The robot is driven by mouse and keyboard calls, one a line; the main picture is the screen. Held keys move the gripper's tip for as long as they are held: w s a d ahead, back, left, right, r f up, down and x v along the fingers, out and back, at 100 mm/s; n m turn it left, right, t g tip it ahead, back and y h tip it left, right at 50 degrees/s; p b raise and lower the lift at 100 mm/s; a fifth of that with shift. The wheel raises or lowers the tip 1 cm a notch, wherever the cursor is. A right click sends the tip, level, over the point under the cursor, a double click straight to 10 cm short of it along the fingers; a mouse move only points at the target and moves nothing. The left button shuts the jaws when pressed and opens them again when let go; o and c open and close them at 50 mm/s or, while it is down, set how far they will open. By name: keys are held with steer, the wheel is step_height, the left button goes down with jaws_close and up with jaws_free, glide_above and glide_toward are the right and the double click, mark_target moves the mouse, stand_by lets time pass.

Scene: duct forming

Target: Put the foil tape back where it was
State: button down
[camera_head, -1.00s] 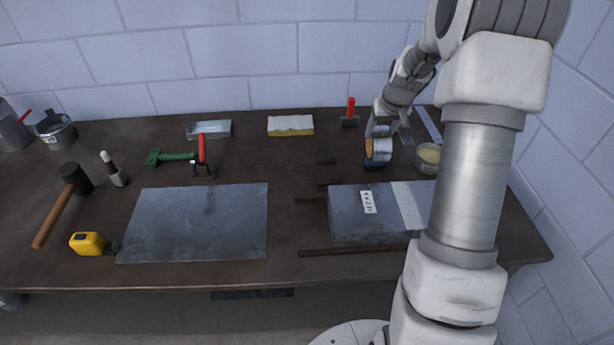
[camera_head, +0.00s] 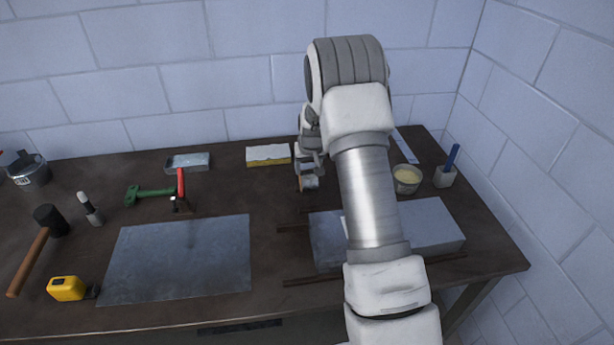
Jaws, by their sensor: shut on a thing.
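The foil tape (camera_head: 311,183) is a small silver roll with a tan side, seen at the middle of the workbench just left of my forearm. My gripper (camera_head: 308,172) points down and is shut on the tape. The tape seems a little above the bench top, but I cannot tell the gap for sure. My arm hides part of the bench to the right of the tape.
A duct piece (camera_head: 425,228) lies front right, partly behind my arm. A tin of paste (camera_head: 407,179) and a blue-handled brush (camera_head: 446,168) stand right. A sponge (camera_head: 268,155) lies behind left. A metal sheet (camera_head: 180,260) lies front left, with bare bench between.

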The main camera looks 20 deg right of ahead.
steer(key=shift+a+f+p, duration=0.1)
steer(key=shift+f+p, duration=0.3)
steer(key=shift+f, duration=1.65)
steer(key=shift+f, duration=0.15)
steer(key=shift+c, duration=0.8)
jaws_free()
